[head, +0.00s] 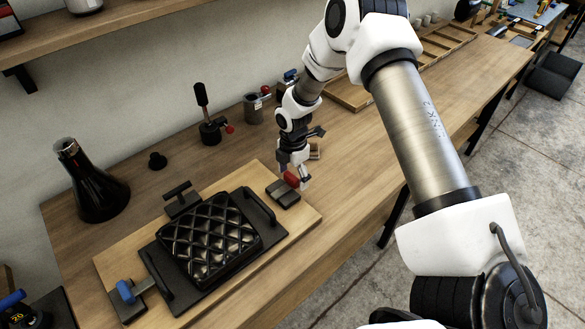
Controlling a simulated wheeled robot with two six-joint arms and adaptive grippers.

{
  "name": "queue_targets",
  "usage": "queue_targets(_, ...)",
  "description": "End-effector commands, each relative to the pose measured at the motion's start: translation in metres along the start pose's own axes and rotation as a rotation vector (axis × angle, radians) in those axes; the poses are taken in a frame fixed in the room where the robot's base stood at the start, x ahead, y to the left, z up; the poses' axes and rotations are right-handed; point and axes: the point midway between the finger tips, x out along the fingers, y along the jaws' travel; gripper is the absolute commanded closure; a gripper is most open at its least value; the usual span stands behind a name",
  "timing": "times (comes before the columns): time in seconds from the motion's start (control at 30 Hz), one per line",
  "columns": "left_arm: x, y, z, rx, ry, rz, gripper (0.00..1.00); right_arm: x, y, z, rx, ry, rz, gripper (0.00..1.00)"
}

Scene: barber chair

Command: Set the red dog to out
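The red dog (291,180) is a small red-tipped part on a dark block (283,193) at the right end of a wooden board (312,217). My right gripper (294,174) points down right at the red dog, its fingertips beside or against the red tip. The fingers partly cover the red part, and I cannot tell whether they are closed on it. A similar blue dog (125,291) sits on a dark block at the board's left end. Between them lies a black plate with a quilted black cushion (210,235). My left gripper is out of view.
A black T-handle (181,198) stands at the board's back edge. The bench's right front is clear.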

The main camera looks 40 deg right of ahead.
Motion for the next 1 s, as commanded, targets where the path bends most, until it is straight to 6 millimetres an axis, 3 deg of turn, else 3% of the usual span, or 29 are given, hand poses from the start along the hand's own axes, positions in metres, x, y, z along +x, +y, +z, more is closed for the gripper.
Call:
queue_targets(0.17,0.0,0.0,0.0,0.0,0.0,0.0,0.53,-0.004,0.0,0.0,0.0,0.0,0.0,0.21)
queue_targets(0.27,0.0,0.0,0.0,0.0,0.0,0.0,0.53,-0.017,0.0,0.0,0.0,0.001,0.001,0.21)
queue_targets(0.5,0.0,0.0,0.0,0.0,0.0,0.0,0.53,-0.078,0.001,0.001,0.001,0.001,0.005,0.21)
queue_targets(0.7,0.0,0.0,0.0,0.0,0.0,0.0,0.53,-0.113,0.0,0.002,0.001,0.001,0.002,0.21)
queue_targets(1.0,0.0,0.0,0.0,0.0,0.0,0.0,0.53,-0.119,-0.001,0.002,0.001,0.002,-0.001,0.21)
